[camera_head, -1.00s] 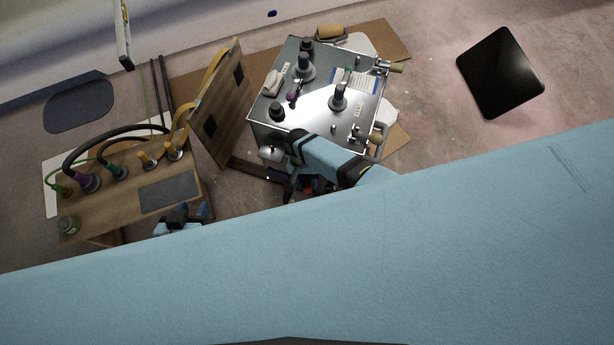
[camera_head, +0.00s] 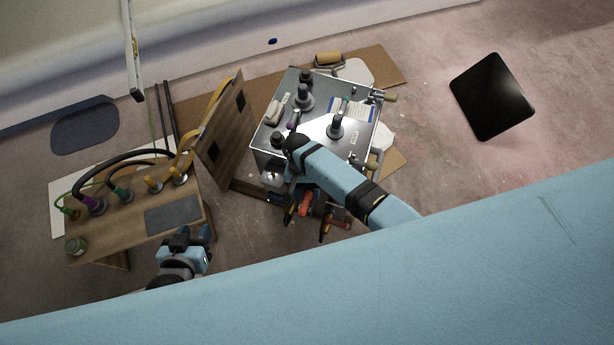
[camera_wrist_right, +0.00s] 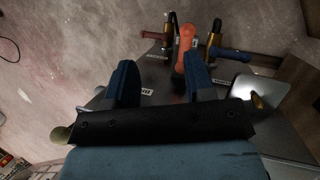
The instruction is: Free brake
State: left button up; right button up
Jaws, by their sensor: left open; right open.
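An orange-red lever handle (camera_wrist_right: 184,46) stands on a grey panel in the right wrist view, just beyond the fingertips. It also shows in the head view (camera_head: 305,204) at the near side of the metal box (camera_head: 318,113). Whether this is the brake I cannot tell. My right gripper (camera_wrist_right: 160,75) is open, with its two blue fingers short of the handle and nothing visibly between them. In the head view my right gripper (camera_head: 285,183) is partly hidden under its own arm. My left gripper (camera_head: 193,234) is open and empty near the wooden stand's front edge.
A wooden stand (camera_head: 130,230) with cable plugs and an upright board (camera_head: 222,140) stand left of the box. A black panel (camera_head: 492,96) lies on the open floor at right.

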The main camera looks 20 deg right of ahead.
notch_tip(320, 180, up, 7)
jog(key=p, duration=0.1)
jog(key=shift+r, duration=0.1)
dwell(0.6)
